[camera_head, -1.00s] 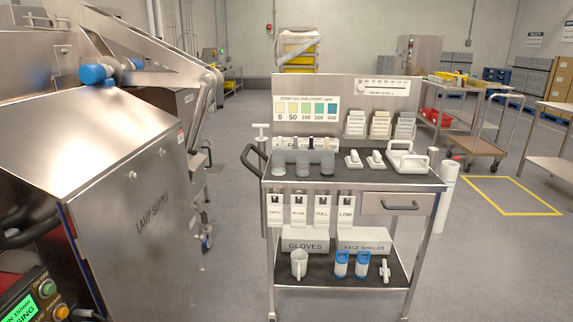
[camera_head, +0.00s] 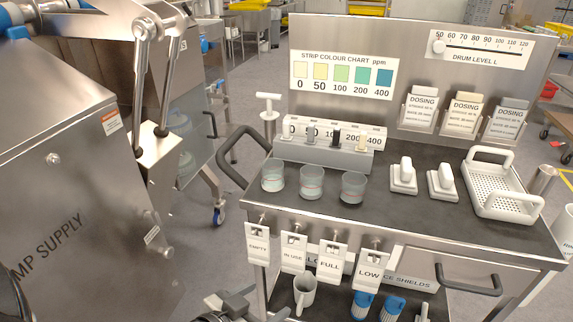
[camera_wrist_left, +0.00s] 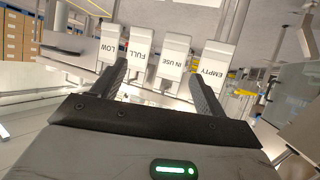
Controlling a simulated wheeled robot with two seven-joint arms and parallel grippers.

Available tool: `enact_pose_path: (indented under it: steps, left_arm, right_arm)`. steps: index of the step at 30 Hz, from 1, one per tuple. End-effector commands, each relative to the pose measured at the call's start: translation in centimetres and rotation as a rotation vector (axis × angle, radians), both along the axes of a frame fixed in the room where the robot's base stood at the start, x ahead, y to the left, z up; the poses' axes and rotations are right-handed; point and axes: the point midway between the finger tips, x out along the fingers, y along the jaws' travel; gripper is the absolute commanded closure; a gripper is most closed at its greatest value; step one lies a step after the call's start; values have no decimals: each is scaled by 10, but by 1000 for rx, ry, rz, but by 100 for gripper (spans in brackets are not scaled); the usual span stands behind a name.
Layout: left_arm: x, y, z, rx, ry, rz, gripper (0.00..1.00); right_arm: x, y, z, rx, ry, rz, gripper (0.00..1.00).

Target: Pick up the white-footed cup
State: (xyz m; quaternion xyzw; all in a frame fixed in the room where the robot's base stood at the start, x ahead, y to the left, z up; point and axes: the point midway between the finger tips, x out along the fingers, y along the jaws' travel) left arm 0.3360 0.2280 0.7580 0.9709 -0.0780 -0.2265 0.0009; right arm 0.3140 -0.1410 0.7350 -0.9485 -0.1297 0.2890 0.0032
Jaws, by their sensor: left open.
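Three small clear cups stand in a row on the dark top of the steel cart (camera_head: 420,215): a left cup (camera_head: 273,175), a middle cup (camera_head: 311,183) and a right cup (camera_head: 352,188). My left gripper (camera_head: 232,304) shows partly at the bottom edge of the head view, lower than the cups and in front of the cart. In the left wrist view its jaws (camera_wrist_left: 158,70) are open and empty, facing hanging tags. My right gripper is not in view.
A strip holder (camera_head: 325,155) stands right behind the cups. Tags, including a LOW tag (camera_head: 369,271), hang along the cart's front edge. Two white scoop-like blocks (camera_head: 403,178) and a white basket (camera_head: 500,185) stand to the right. A steel machine (camera_head: 60,190) fills the left side.

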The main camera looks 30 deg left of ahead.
Motion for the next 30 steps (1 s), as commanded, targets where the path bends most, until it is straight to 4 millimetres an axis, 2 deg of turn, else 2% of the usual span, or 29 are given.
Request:
enact_pose_path:
  steps: [1, 3, 6, 9, 13, 24, 30]
  left_arm:
    - [15, 35, 13, 15, -84, 25, 27]
    - [34, 74, 46, 11, -206, 56, 27]
    - [51, 111, 91, 0, -351, 74, 27]
    - [60, 129, 120, -11, -435, 78, 27]
    - [78, 133, 131, -17, -463, 80, 27]
    - [148, 126, 130, -17, -458, 81, 27]
    - [165, 125, 128, -15, -453, 81, 27]
  right_arm:
    - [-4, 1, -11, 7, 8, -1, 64]
    - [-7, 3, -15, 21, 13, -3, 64]
    - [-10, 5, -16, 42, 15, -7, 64]
    - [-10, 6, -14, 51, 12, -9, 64]
    - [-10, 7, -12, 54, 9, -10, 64]
    - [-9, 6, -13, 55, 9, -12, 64]
    - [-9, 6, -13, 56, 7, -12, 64]
